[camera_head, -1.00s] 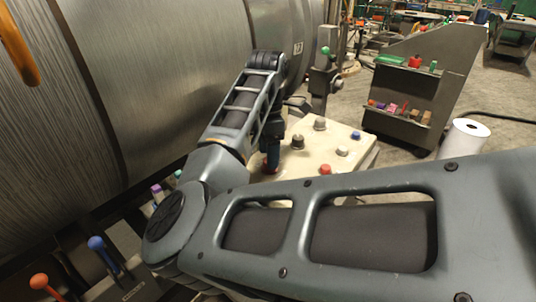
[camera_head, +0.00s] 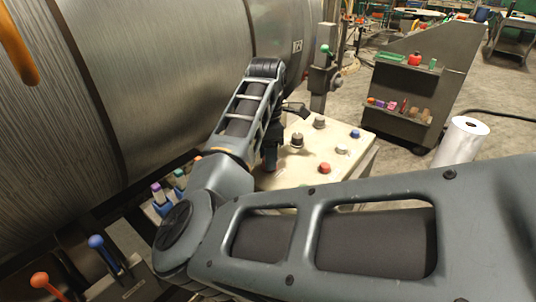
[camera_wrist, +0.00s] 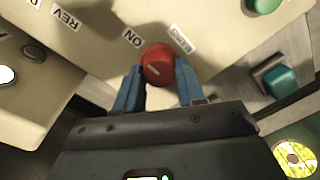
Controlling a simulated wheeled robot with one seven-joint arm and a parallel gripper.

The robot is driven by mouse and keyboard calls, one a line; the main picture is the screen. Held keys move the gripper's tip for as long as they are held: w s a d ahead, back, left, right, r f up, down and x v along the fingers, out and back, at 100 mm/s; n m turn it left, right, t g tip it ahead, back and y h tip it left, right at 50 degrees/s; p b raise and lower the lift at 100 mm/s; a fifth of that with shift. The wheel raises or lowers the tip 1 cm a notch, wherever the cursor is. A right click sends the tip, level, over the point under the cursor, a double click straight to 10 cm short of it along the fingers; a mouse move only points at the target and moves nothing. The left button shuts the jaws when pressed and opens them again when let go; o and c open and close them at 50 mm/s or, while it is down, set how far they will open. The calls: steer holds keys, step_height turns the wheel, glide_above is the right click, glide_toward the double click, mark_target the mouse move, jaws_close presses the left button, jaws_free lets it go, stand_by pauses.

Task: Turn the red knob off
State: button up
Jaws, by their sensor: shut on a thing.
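The red knob (camera_wrist: 157,60) is on a cream control panel (camera_wrist: 85,60) in the wrist view. It has a pale pointer mark on its face. An "ON" label is beside it at the upper left, and another label is at its upper right. My gripper (camera_wrist: 157,82) is shut on the knob, with one blue finger on each side. In the head view my gripper (camera_head: 270,158) reaches down to the left part of the panel (camera_head: 288,176). The knob is hidden there behind my arm and gripper.
On the same panel are a red button (camera_head: 325,168), a dark knob (camera_head: 297,140), a grey knob (camera_head: 320,122) and a blue button (camera_head: 355,134). A large metal drum (camera_head: 160,60) stands close on the left. Coloured levers, including a blue one (camera_head: 97,243), are at lower left.

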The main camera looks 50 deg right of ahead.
steer(key=shift+c, duration=0.5)
steer(key=shift+n, duration=0.3)
steer(key=n+b, duration=0.1)
steer(key=n, duration=0.1)
steer(key=shift+n, duration=0.4)
steer(key=n+b, duration=0.1)
steer(key=n, duration=0.4)
steer(key=shift+s+a, duration=0.1)
steer(key=n+b, duration=0.1)
steer(key=n, duration=0.4)
steer(key=shift+n+b, duration=0.3)
steer(key=shift+n, duration=0.1)
steer(key=shift+s+n+h+b, duration=0.1)
steer(key=shift+n+h+b, duration=0.25)
steer(key=shift+n, duration=1.45)
